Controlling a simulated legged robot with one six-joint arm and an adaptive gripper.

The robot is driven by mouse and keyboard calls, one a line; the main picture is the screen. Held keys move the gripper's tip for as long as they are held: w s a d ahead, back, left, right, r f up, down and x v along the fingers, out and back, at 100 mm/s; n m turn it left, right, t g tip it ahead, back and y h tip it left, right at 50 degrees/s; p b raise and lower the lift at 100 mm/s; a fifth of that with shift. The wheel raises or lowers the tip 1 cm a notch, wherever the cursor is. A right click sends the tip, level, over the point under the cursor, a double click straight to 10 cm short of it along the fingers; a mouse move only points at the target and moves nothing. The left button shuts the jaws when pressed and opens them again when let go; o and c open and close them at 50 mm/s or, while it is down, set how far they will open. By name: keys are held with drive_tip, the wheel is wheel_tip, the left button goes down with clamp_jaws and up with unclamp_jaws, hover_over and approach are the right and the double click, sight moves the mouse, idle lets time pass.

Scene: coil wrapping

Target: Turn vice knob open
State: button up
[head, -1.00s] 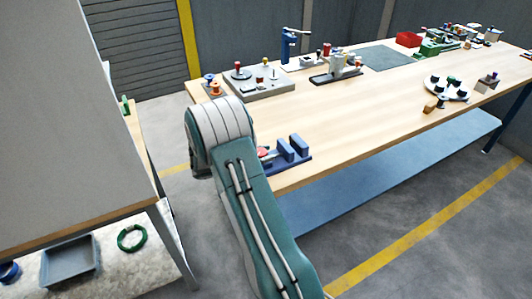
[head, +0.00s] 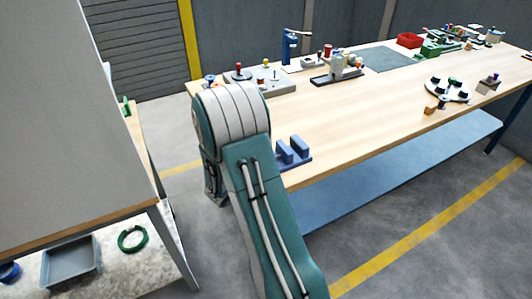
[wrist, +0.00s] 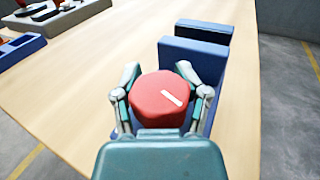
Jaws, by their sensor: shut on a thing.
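The blue vice (head: 292,151) stands at the near left edge of the long wooden table. Its two upright jaws show, with a gap between them; my arm hides the rest of it in the head view. In the wrist view the vice (wrist: 192,57) is beyond the round red knob (wrist: 158,98), which has a white mark slanting down to the right. My gripper (wrist: 162,92) is shut on the red knob, with one finger at each side. In the head view my arm hides the gripper and the knob.
The wooden table (head: 370,118) is clear to the right of the vice. A grey panel with knobs (head: 266,84) and a blue clamp-like device (head: 289,47) stand further back. A second table with a grey tray (head: 70,262) below is at the left.

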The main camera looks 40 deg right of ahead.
drive_tip(key=n+t+y, duration=0.1)
drive_tip(key=t, duration=0.1)
drive_tip(key=n+t, duration=0.1)
drive_tip(key=t, duration=0.1)
drive_tip(key=n+t+y, duration=0.1)
drive_tip(key=n+t, duration=0.1)
drive_tip(key=shift+w+a+y, duration=0.15)
drive_tip(key=shift+w+y, duration=0.15)
drive_tip(key=shift+w+a+n+t+y, duration=0.1)
drive_tip(key=shift+n+t+y, duration=0.5)
drive_tip(key=shift+n+t, duration=0.15)
drive_tip(key=shift+w+a+n+t+y, duration=0.1)
drive_tip(key=shift+n+t+y, duration=0.55)
drive_tip(key=shift+t, duration=0.2)
drive_tip(key=o, duration=0.9)
wheel_tip(320, 180, up, 10)
drive_tip(key=shift+f, duration=0.1)
